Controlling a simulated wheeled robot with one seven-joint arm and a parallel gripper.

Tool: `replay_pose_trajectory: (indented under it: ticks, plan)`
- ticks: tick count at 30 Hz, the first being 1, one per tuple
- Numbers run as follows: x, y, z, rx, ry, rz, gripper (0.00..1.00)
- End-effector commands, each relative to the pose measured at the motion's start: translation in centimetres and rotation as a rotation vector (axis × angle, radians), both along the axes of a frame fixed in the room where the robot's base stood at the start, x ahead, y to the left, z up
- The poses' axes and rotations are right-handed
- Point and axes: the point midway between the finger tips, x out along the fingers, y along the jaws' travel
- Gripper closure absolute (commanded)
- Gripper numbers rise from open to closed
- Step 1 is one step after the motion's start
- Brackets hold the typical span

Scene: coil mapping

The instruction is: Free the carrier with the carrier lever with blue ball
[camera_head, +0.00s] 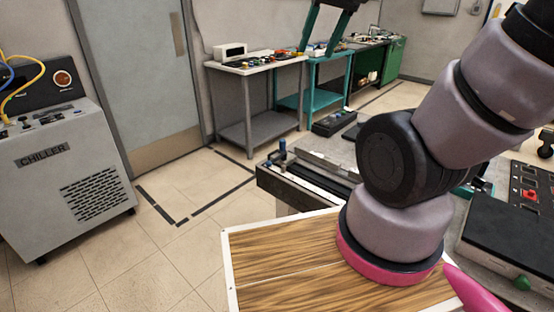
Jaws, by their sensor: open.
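A small upright part with a blue top (282,146) stands at the left end of a long dark rail assembly (284,186) on the bench behind my arm. It looks like the lever with the blue ball, but it is small. I cannot make out the carrier or whether it is held. A light strip runs along the rail, and my arm hides the rail's right part. My arm fills the right side of the view, and my gripper is out of view.
A wood-grain panel (275,262) with a white edge lies in front of the rail. A black box (512,238) and a panel with a red knob (530,195) are at right. A chiller (65,180) stands at left. Open floor lies between chiller and bench.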

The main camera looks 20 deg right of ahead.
Motion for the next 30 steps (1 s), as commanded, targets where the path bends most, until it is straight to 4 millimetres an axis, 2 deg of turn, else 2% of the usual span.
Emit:
replay_pose_trajectory:
  ticks: [5, 8, 18, 30]
  plan:
    - [1.9, 0.4, -2.5, -0.090, 0.109, 0.115, 0.42]
    - [3.3, 0.9, -4.6, -0.170, 0.195, 0.213, 0.42]
    - [7.9, 2.8, -13.5, -0.514, 0.496, 0.609, 0.42]
    - [11.7, 5.6, -24.7, -1.001, 0.818, 1.080, 0.42]
